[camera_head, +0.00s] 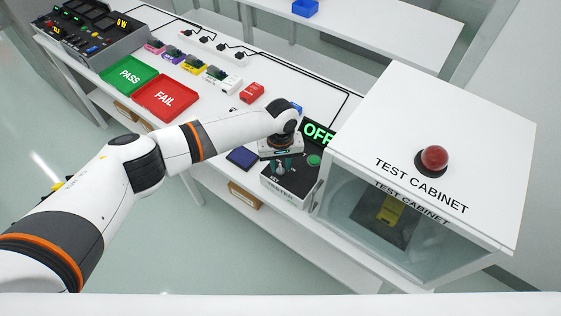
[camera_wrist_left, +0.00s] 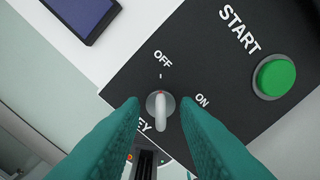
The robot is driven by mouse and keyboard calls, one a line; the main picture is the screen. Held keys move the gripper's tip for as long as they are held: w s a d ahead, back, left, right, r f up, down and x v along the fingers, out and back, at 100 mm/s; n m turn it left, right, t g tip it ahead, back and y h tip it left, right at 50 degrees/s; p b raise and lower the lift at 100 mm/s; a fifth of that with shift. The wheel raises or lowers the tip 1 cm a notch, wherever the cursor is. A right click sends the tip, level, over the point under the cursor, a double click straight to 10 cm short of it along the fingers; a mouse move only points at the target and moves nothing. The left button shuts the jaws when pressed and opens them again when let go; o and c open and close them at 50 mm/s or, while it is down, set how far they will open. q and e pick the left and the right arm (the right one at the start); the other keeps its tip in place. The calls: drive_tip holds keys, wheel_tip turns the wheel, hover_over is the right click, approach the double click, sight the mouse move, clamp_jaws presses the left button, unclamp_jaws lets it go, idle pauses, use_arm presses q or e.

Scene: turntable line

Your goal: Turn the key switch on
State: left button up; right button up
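The key switch (camera_wrist_left: 160,106) is a small grey knob on the black tester panel (camera_wrist_left: 215,60), between the printed words OFF and ON and beside KEY. Its handle points toward the bottom of the wrist picture. My left gripper (camera_wrist_left: 160,112) is open, with one teal finger on each side of the knob and gaps visible between. In the head view, my left gripper (camera_head: 281,166) is over the tester box (camera_head: 290,194), whose display (camera_head: 317,132) reads OFF. The key switch also shows there (camera_head: 281,171), partly covered by the fingers. My right gripper is out of view.
A green START button (camera_wrist_left: 276,75) sits beside the switch. The test cabinet (camera_head: 445,130) with a red dome stands right of the tester. A dark blue pad (camera_head: 241,157) lies left of it. PASS (camera_head: 129,75) and FAIL (camera_head: 166,97) trays are farther left.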

use_arm(q)
drive_tip(key=shift+c, duration=1.1)
clamp_jaws()
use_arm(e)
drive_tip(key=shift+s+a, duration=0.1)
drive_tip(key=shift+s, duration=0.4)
